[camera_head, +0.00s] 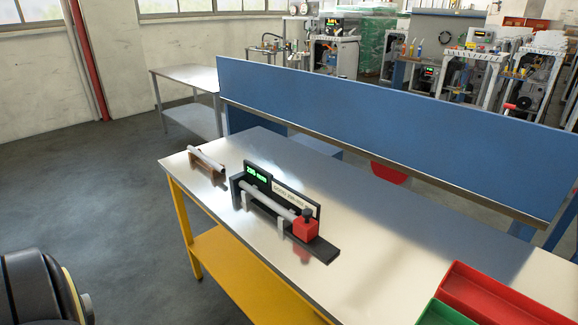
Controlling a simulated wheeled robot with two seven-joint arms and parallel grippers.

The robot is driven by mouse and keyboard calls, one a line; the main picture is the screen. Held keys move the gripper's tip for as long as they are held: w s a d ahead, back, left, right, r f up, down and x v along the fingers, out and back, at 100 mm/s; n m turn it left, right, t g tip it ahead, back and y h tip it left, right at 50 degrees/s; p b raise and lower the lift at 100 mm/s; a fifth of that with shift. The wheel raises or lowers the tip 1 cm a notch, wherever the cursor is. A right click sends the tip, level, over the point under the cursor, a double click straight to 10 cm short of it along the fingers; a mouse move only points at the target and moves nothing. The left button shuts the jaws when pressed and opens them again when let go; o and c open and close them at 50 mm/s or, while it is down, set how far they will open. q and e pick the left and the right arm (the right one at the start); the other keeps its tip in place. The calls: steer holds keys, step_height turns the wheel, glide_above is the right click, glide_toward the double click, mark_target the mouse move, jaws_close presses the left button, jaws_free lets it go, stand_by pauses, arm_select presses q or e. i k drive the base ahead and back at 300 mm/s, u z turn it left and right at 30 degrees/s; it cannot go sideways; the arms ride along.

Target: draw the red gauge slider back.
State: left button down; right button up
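The red gauge slider (306,228) sits at the right, near end of a black gauge base (324,249) on the metal table. A dark knob stands on top of the slider. A grey rod (268,201) lies along the gauge, its right end close to or touching the slider; I cannot tell which. A green lit display (257,175) is at the gauge's left end, with a white label plate beside it. Neither of my grippers shows. A dark rounded part of my own body fills the lower left corner.
A second rod on a brown holder (207,165) stands at the table's far left. Red (510,295) and green (443,314) bins are at the lower right. A blue panel (370,125) runs along the table's back edge. The table (400,250) is bare between gauge and bins.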

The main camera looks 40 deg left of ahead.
mark_target(305, 228)
steer(key=k, duration=1.2)
steer(key=u, duration=0.4)
steer(key=i, duration=0.8)
steer(key=u, duration=0.6)
steer(key=k, duration=0.3)
steer(key=u, duration=0.8)
steer(key=i, duration=0.8)
steer(key=z, duration=0.35)
